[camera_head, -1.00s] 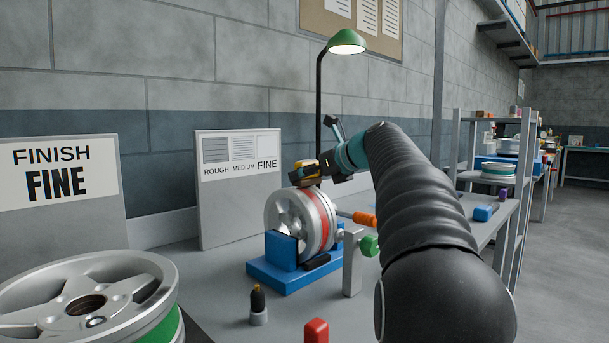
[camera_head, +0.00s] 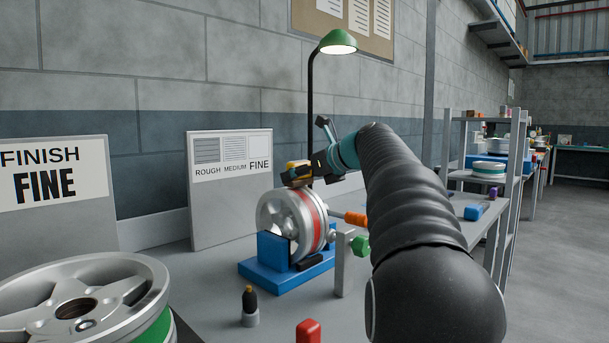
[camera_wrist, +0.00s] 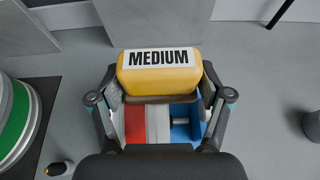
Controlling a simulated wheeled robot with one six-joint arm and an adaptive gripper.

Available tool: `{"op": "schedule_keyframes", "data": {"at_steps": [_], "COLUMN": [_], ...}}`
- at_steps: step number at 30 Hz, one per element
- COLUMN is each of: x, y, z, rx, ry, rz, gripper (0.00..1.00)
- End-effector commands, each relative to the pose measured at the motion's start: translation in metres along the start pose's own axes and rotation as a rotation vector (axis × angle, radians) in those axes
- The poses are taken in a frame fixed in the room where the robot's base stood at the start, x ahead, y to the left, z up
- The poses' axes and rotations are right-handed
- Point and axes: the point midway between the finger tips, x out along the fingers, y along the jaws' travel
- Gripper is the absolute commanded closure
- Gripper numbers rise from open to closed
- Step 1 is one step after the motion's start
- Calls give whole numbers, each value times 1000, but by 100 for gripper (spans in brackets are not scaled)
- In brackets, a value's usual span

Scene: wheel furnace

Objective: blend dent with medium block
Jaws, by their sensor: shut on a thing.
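My gripper (camera_wrist: 160,101) is shut on a yellow block labelled MEDIUM (camera_wrist: 159,79), with one finger on each side of it. In the head view the yellow medium block (camera_head: 297,168) is over the top of a silver wheel with a red band (camera_head: 311,222). The wheel stands upright in a blue cradle (camera_head: 264,276). In the wrist view the wheel's red and silver rim (camera_wrist: 140,124) lies below the block. I cannot tell whether the block touches the rim. No dent can be made out; the block and gripper hide part of the rim.
A silver wheel with a green band (camera_head: 85,298) lies at front left. A FINISH FINE sign (camera_head: 52,178) and a ROUGH MEDIUM FINE board (camera_head: 230,205) stand behind. A green lamp (camera_head: 337,41) rises at the back.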

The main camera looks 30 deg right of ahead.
Motion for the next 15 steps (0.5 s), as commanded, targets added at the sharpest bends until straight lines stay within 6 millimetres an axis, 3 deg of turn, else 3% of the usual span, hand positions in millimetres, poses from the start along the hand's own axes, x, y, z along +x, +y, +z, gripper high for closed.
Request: {"op": "schedule_keyframes", "data": {"at_steps": [15], "x": [23], "y": [0], "z": [8], "rx": [0], "ry": [1], "rz": [1], "gripper": [63]}}
